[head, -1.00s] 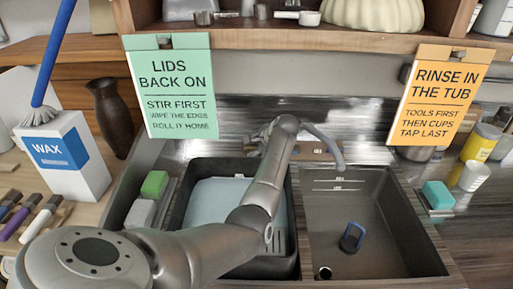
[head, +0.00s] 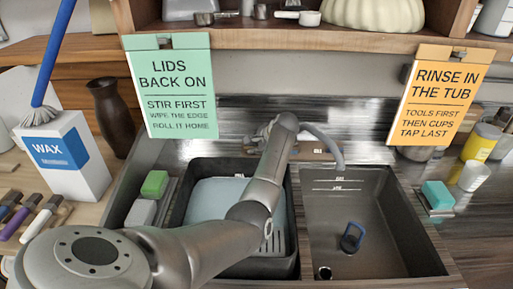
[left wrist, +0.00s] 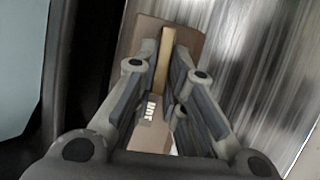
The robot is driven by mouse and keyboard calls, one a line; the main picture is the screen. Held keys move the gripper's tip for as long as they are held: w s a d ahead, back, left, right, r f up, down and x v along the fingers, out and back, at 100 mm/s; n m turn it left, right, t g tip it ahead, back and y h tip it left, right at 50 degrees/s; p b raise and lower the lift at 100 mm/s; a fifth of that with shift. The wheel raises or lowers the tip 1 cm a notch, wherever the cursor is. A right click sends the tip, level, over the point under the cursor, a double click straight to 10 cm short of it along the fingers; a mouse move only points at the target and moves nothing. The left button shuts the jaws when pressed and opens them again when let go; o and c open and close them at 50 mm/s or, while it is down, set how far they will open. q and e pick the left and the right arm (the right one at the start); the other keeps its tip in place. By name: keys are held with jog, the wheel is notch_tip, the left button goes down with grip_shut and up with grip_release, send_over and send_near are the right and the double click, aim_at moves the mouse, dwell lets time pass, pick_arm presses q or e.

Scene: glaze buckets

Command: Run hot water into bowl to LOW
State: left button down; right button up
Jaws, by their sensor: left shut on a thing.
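My left gripper (left wrist: 167,72) is shut on a narrow brass-coloured lever (left wrist: 168,58) above a brown plate (left wrist: 150,133) with small white marking. In the head view my left arm reaches to the back of the sink and mostly hides the gripper and lever. The grey tap spout (head: 326,142) curves over the right basin (head: 380,220). That basin has pale level lines on its back wall, too small to read surely. No water stream is visible, and its floor looks bare. A dark stopper with a blue ring (head: 352,238) lies inside, apart from the drain hole (head: 323,272). My right gripper is out of view.
The left basin (head: 180,215) holds a pale blue thing (head: 205,200), partly behind my arm. Green (head: 154,184) and grey sponges lie at its left, a teal sponge (head: 437,194) at the right. Two hanging signs (head: 170,90) (head: 437,95) flank the space above the sink.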

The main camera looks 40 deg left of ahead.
pick_arm(q)
jog(key=shift+w+a+r+n+h+p, duration=0.15)
jog(key=shift+n+h+p, duration=0.2)
jog(key=shift+n, duration=0.65)
jog(key=n+h, duration=0.1)
jog(key=n, duration=0.1)
jog(key=shift+a+n+g, duration=0.15)
jog(key=shift+n+g, duration=0.15)
jog(key=shift+g, duration=0.1)
jog(key=n, duration=0.1)
jog(key=n+h, duration=0.1)
jog(key=n, duration=0.1)
jog(key=shift+a+r+p, duration=0.15)
jog(key=shift+a+p, duration=0.05)
jog(key=shift+p, duration=0.1)
jog(key=shift+a+n+h, duration=0.15)
jog(key=shift+n+h, duration=0.6)
jog(key=shift+n, duration=0.75)
jog(key=c, duration=1.5)
grip_release()
